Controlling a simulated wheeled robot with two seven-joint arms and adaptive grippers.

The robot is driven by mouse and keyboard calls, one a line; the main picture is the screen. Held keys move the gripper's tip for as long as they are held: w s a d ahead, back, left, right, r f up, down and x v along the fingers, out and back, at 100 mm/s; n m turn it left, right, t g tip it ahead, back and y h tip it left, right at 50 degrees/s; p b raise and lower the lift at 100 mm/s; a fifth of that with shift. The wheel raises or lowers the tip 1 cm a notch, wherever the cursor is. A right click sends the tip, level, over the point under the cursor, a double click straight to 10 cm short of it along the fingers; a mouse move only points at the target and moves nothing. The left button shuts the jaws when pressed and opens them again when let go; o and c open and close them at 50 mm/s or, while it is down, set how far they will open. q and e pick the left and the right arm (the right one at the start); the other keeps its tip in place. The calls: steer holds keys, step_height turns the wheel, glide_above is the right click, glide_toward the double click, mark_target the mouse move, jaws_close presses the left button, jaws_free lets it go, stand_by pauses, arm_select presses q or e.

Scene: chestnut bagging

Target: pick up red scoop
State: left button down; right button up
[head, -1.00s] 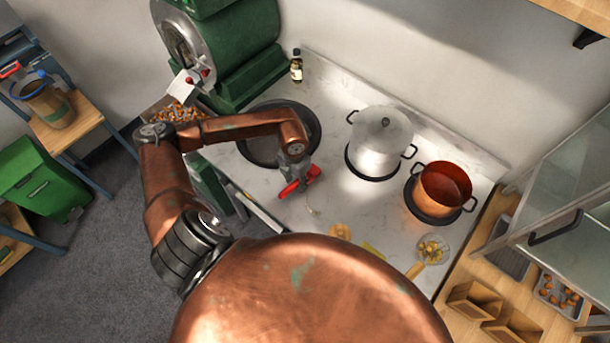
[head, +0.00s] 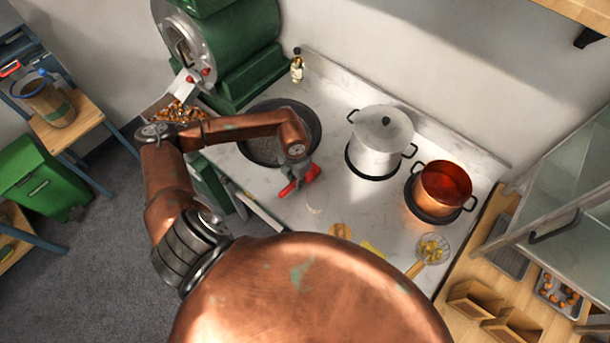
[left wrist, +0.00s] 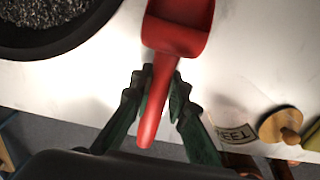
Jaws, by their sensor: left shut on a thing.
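The red scoop (head: 311,174) is at the front part of the marble counter in the head view, by the pan. In the left wrist view the scoop (left wrist: 180,28) shows its open bowl at the top, and its handle runs down between the fingers. My left gripper (head: 297,168) is shut on the scoop's handle. Its green fingers (left wrist: 160,82) stand on both sides of the handle in the left wrist view. I cannot tell whether the scoop touches the counter. My right gripper is not in view.
A dark round pan (head: 262,155) lies behind the gripper. A lidded steel pot (head: 380,140) and a copper pot (head: 443,187) stand to the right. A wire skimmer (head: 431,249) and a wooden piece (head: 341,231) lie near the front edge. The green machine (head: 240,55) stands at the back left.

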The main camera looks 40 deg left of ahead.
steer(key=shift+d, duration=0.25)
arm_select(q)
steer(key=shift+r, duration=0.15)
steer(key=shift+r, duration=0.2)
step_height(320, 180, up, 2)
steer(key=shift+w+r+b, duration=0.1)
steer(key=shift+b, duration=0.3)
steer(key=s+r, duration=0.4)
steer(key=r, duration=0.1)
steer(key=shift+s+d+r, duration=0.1)
steer(key=shift+s+r, duration=0.05)
steer(key=shift+s, duration=0.05)
steer(key=s+d+r+b, duration=0.1)
steer(key=s+r, duration=0.4)
steer(key=s, duration=0.4)
steer(key=shift+s+b, duration=0.3)
steer(key=shift+s, duration=0.05)
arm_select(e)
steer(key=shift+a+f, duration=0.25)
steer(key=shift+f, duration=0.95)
arm_select(q)
steer(key=shift+d+f, duration=0.1)
steer(key=shift+f, duration=0.05)
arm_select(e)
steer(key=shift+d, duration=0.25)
